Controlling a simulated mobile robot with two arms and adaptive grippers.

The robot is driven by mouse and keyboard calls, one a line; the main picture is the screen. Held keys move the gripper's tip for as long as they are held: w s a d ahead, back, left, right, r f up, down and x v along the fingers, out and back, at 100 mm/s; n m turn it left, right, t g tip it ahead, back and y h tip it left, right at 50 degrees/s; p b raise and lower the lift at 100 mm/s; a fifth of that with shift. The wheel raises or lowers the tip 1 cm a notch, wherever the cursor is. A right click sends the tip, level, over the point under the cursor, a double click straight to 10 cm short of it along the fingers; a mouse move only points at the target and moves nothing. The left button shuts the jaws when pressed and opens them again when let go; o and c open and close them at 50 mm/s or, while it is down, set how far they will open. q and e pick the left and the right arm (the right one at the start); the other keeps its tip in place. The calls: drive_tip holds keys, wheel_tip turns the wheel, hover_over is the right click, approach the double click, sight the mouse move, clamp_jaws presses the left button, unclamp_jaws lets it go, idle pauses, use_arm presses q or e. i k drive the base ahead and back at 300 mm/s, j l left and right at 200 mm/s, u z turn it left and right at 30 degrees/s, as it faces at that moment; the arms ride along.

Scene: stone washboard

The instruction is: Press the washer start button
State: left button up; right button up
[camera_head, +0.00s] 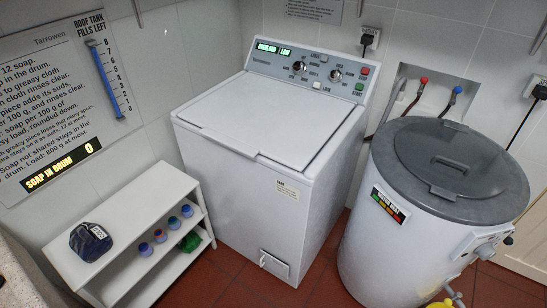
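The white washer (285,140) stands in the middle against the tiled wall, with its flat top lid (262,117) shut. Its control panel (310,70) runs along the back edge. At the panel's right end is a small green start button (359,87) with a label that reads START. A red button (365,71) sits just above it. Two dark knobs, a small white button and two lit green displays (273,49) are also on the panel; the display text is too small to read surely. Neither of my grippers is in view.
A grey-lidded drum (455,160) stands close to the washer's right. The space above the washer is clear.

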sight(360, 87)
drive_tip(key=i+l+u, duration=0.25)
drive_tip(key=i+l, duration=0.25)
drive_tip(key=i+l+u, duration=0.2)
drive_tip(key=i+l, duration=0.2)
drive_tip(key=l, duration=0.3)
